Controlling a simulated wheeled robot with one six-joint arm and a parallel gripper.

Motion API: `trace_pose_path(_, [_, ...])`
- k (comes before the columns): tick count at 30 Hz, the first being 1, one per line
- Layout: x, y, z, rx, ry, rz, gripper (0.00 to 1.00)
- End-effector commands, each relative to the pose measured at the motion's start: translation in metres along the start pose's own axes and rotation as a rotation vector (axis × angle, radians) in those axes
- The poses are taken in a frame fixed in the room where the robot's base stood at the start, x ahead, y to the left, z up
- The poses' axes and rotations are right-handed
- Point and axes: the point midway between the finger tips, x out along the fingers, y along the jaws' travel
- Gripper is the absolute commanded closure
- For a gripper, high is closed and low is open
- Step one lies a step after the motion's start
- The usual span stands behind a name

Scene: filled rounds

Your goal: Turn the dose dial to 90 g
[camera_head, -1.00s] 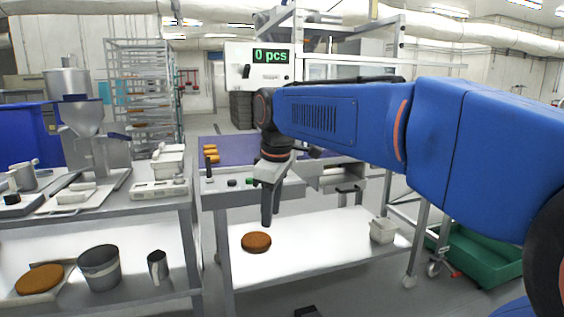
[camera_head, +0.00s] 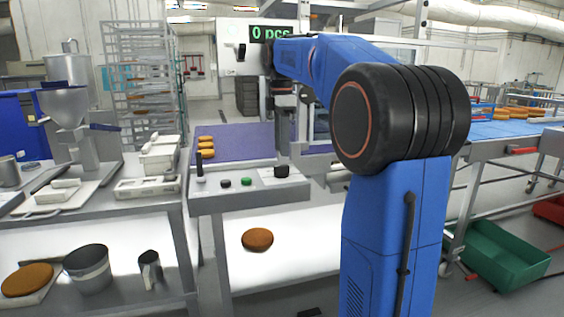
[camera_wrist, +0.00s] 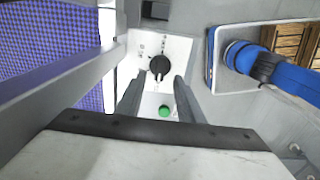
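The dose dial is a black knob (camera_head: 281,171) at the right end of the grey control panel (camera_head: 215,203). In the wrist view the dial (camera_wrist: 160,65) sits on a white plate with small marks that I cannot read. My gripper (camera_head: 283,152) points down above the dial. In the wrist view its two fingers (camera_wrist: 161,80) are apart and empty, with the dial in line with the gap, just beyond the tips. I see no contact. Which mark the dial points at is too small to tell.
A green button (camera_head: 246,181), a black button (camera_head: 226,183) and a black upright lever (camera_head: 199,165) stand left of the dial. A display (camera_head: 272,33) reads 0 pcs.

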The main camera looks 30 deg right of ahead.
Motion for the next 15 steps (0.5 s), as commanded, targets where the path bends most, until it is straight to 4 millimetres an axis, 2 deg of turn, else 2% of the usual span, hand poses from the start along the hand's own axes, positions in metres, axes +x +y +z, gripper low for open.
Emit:
trace_pose_path(9, [0.045, -0.001, 0.0, 0.001, 0.0, -0.001, 0.66])
trace_pose_path(15, [0.059, -0.001, 0.0, 0.002, 0.0, 0.001, 0.66])
